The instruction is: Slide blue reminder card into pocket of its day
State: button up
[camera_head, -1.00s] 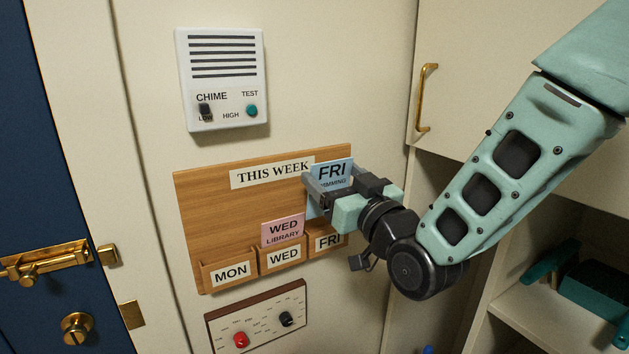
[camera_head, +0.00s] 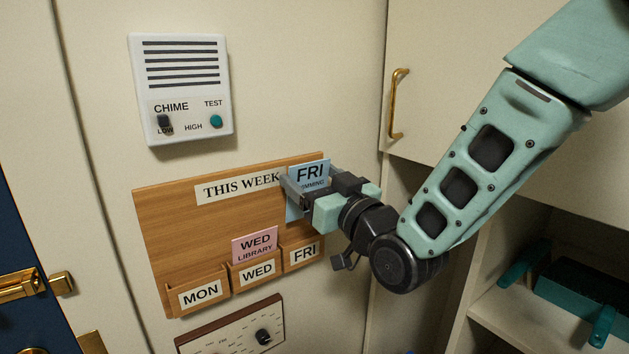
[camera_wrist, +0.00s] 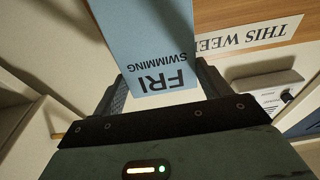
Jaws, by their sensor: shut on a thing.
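The blue card (camera_head: 309,174) reads FRI and SWIMMING. My gripper (camera_head: 306,190) is shut on it, and the card stands upright in front of the board's upper right part. The wrist view also shows the card (camera_wrist: 150,40) between my two fingers, with its print upside down there. The wooden THIS WEEK board (camera_head: 165,230) has pockets along its bottom. The FRI pocket (camera_head: 303,254) is at the right, below the card and apart from it. The WED pocket (camera_head: 258,271) is in the middle and the MON pocket (camera_head: 200,292) at the left.
A pink WED LIBRARY card (camera_head: 255,245) stands in the WED pocket. A white chime box (camera_head: 180,90) hangs above the board, and a dial panel (camera_head: 232,335) sits below it. A cupboard with a brass handle (camera_head: 396,104) and an open shelf (camera_head: 490,310) are at the right.

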jog(key=shift+f+b, duration=0.1)
jog(key=shift+b, duration=0.25)
jog(key=f+b, duration=0.4)
jog(key=b, duration=0.1)
jog(key=shift+w+a+f, duration=0.2)
jog(key=shift+w, duration=0.1)
jog(key=shift+b, duration=0.9)
dwell(1.0)
jog(key=shift+w+a+f+b, duration=0.1)
jog(key=shift+w+f+b, duration=0.05)
jog(key=shift+f+b, duration=0.95)
jog(key=shift+w+a+f+b, duration=0.1)
jog(key=shift+w+f+b, duration=0.05)
jog(key=shift+f+b, duration=1)
jog(key=shift+w+a+f+b, duration=0.15)
jog(key=shift+f+b, duration=0.65)
jog(key=shift+b, duration=0.6)
jog(key=o, duration=0.8)
jog(key=shift+c, duration=0.2)
jog(key=shift+r, duration=0.15)
jog(key=shift+s+d+r+p, duration=0.15)
jog(key=shift+r+p, duration=0.25)
jog(key=shift+r, duration=0.55)
jog(key=shift+s+d+r+p, duration=0.1)
jog(key=shift+s+r+p, duration=0.2)
jog(key=shift+r, duration=0.7)
jog(key=shift+s+d+r+p, duration=0.15)
jog(key=shift+r+p, duration=0.3)
jog(key=shift+r, duration=0.5)
